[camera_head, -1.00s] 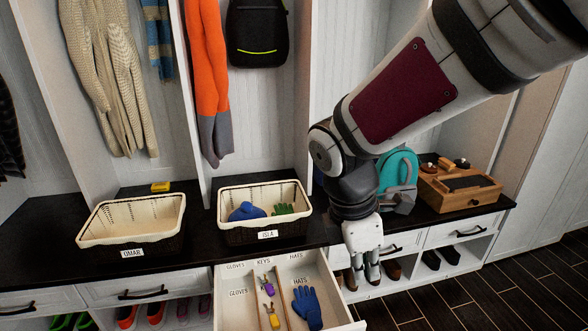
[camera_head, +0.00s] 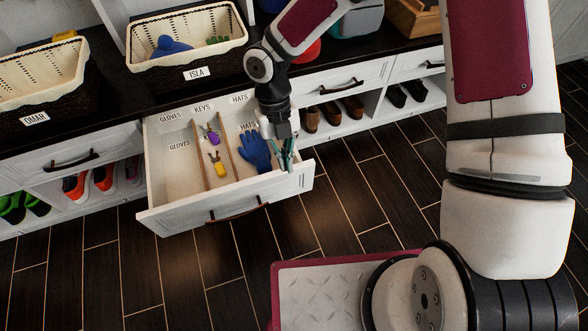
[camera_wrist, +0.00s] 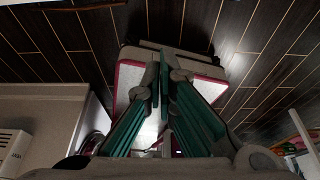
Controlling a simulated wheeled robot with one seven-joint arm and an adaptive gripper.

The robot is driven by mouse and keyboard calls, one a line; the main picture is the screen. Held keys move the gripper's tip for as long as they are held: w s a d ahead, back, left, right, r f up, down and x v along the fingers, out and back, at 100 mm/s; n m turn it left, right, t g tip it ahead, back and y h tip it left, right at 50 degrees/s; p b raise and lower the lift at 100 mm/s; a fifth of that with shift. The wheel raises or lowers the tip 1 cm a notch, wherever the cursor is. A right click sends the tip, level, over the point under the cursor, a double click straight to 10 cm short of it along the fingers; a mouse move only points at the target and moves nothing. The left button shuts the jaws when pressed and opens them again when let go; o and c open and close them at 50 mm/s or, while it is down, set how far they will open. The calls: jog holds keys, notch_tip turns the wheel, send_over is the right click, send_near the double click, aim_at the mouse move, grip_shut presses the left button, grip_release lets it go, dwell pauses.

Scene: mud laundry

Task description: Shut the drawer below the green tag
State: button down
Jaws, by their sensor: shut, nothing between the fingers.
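One white drawer (camera_head: 180,216) stands pulled out below the basket labelled ISLA (camera_head: 197,73). Its dark handle (camera_head: 236,212) is on the front face. Inside are a blue glove (camera_head: 255,151), a purple keyring (camera_head: 211,136), a yellow keyring (camera_head: 218,167) and thin wooden dividers. My gripper (camera_head: 287,160) is shut and empty, pointing down at the drawer's front right corner. I cannot tell whether it touches the drawer. In the wrist view its green fingers (camera_wrist: 162,95) are together. No green tag shows; the basket tags are white.
Shut drawers with dark handles flank the open one, the left under the OMAR basket (camera_head: 38,82). Shoes (camera_head: 330,112) fill the cubbies below. A wooden box (camera_head: 415,18) stands on the dark bench top. Dark floor in front is clear; my base is near, lower right.

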aim_at(285, 176)
jog(key=b+x, duration=0.5)
jog(key=x, duration=0.5)
jog(key=shift+w+a+r+b, duration=0.15)
jog(key=shift+w+a, duration=0.1)
jog(key=shift+w, duration=0.7)
jog(key=shift+w+a+f+b, duration=0.15)
jog(key=shift+w+a, duration=0.1)
jog(key=shift+w, duration=0.7)
jog(key=shift+r, duration=0.15)
